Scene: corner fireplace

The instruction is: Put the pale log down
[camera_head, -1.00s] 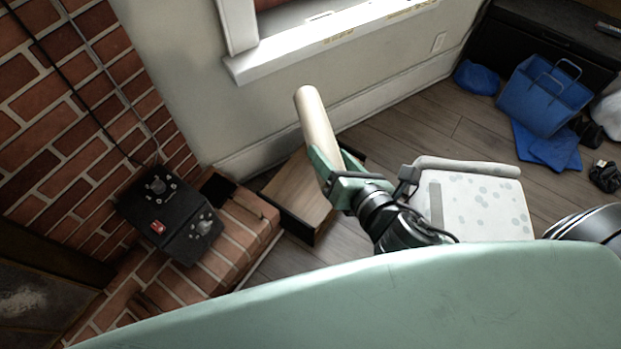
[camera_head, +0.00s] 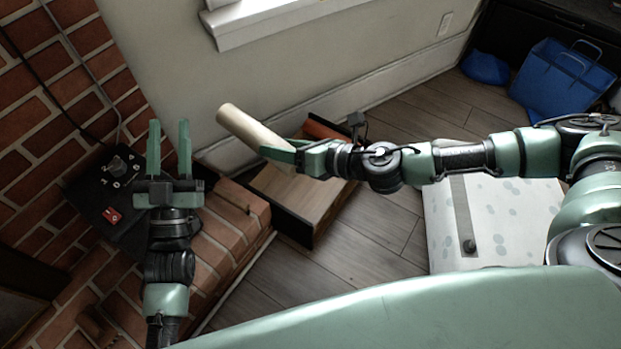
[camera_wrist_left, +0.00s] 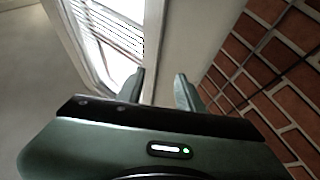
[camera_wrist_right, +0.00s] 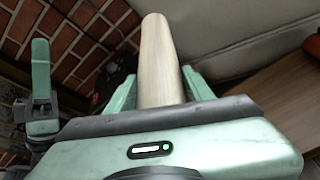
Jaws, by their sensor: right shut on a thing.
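The pale log (camera_head: 245,129) is held in my right gripper (camera_head: 292,153), which is shut on it. The log points up and to the left, above the wooden tray on the floor. In the right wrist view the log (camera_wrist_right: 158,60) stands between the two fingers, its far end free. My left gripper (camera_head: 168,148) is open and empty, fingers pointing up, in front of the brick wall. The left wrist view shows its fingers (camera_wrist_left: 160,90) apart with nothing between them. The log's near end is hidden by the right gripper.
The open wooden tray (camera_head: 318,205) with dark sides stands on the floor by the brick hearth (camera_head: 225,225). A black box (camera_head: 100,190) sits on the hearth. A pale spotted cushioned seat (camera_head: 505,225) is at the right. Blue bags (camera_head: 560,85) lie at the back right.

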